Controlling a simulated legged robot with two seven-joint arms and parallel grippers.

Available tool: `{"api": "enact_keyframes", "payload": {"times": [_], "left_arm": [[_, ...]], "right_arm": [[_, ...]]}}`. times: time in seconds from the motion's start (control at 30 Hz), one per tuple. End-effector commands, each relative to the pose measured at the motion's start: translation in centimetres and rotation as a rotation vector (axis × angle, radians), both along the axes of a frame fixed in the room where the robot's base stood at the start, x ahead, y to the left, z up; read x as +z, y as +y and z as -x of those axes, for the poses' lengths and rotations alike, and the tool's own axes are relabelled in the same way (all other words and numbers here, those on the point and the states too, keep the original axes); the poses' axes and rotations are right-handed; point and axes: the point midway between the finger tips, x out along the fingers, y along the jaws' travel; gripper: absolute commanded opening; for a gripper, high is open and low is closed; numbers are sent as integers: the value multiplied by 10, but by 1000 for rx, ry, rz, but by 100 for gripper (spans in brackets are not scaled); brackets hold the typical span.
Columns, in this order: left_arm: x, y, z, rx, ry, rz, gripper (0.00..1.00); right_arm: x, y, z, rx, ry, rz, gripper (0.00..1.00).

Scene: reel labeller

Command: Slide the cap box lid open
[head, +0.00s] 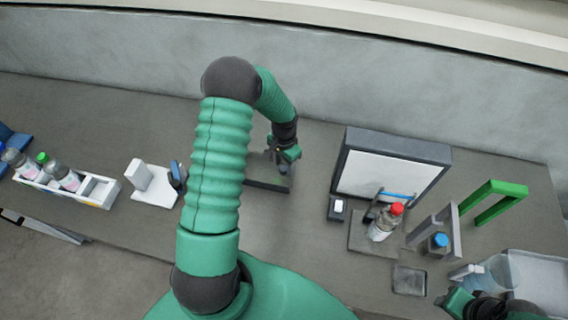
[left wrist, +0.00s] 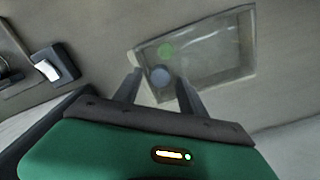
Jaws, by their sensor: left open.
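In the head view the cap box (head: 266,186) is partly hidden behind my left arm. My left gripper (left wrist: 161,88) is open, its two fingers over the near left part of the box, one near its left edge. I cannot tell whether they touch the lid. The left gripper also shows in the head view (head: 284,168). My right gripper (head: 458,301) is partly seen at the lower right; its jaws are unclear.
A white-panelled dark frame (head: 390,172) stands right of the box. A red-capped bottle (head: 385,222), a blue-capped bottle (head: 437,243) and a green frame (head: 492,203) stand farther right. A white rack (head: 98,190) with bottles and a white stand (head: 150,185) are at left.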

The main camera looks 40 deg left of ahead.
Motion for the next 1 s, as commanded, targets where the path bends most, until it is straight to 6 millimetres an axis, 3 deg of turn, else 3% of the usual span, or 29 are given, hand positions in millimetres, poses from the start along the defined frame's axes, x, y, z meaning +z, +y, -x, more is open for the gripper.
{"api": "enact_keyframes", "payload": {"times": [0.33,0.7,1.0], "left_arm": [[-9,2,0,0,1,1,49],[-9,2,0,1,0,1,0],[-8,1,0,0,0,0,0]], "right_arm": [[1,0,0,0,0,0,36],[1,0,0,0,0,0,36],[1,0,0,0,0,0,36]]}}
